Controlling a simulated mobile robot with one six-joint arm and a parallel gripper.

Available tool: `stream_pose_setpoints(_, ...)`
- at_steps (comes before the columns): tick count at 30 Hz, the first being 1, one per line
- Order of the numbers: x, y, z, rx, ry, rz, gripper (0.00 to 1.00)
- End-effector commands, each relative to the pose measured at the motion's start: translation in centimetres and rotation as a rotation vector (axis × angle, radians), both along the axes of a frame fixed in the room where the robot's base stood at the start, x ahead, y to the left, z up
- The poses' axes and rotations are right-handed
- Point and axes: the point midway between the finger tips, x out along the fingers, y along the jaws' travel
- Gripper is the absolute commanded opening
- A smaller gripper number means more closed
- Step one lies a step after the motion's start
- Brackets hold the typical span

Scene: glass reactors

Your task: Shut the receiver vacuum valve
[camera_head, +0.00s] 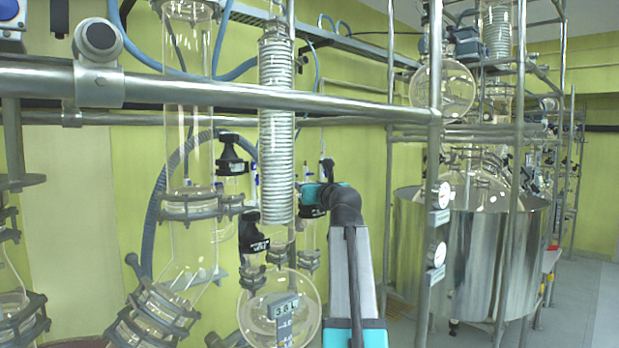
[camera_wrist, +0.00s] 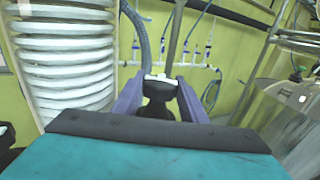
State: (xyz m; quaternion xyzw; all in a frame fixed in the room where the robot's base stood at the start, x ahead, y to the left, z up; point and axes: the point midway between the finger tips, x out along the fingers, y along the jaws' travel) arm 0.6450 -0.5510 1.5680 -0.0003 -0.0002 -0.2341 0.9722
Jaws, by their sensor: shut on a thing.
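My gripper shows in the wrist view (camera_wrist: 160,98) with its two purple fingers on either side of a black valve knob (camera_wrist: 158,88) with a pale top. The fingers are shut on this knob. In the head view my arm reaches up from the bottom, and its teal and black end is beside a black valve head (camera_head: 311,209) right of the coiled glass column. The fingers are not clear in that view. A round glass receiver flask (camera_head: 254,309) with a volume label is at the bottom centre. I cannot tell from the knob whether the valve is open or shut.
Another black valve head (camera_head: 252,238) stands just left of the coiled column (camera_head: 276,140), and one more (camera_head: 232,157) is higher up. A steel rail (camera_head: 250,93) crosses in front. A large steel vessel (camera_head: 470,260) stands right of my arm. Open floor (camera_head: 597,300) shows at far right.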

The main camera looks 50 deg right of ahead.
Motion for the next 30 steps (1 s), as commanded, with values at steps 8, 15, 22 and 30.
stream_pose_setpoints(8, 0.02, 0.17, 0.29, 0.000, 0.001, -0.082, 0.16)
stream_pose_setpoints(15, 0.02, 0.09, 0.19, 0.001, -0.001, -0.123, 0.16)
stream_pose_setpoints(22, 0.04, 0.04, 0.09, 0.000, -0.001, -0.135, 0.16)
stream_pose_setpoints(30, 0.04, 0.01, 0.07, 0.001, -0.003, -0.135, 0.16)
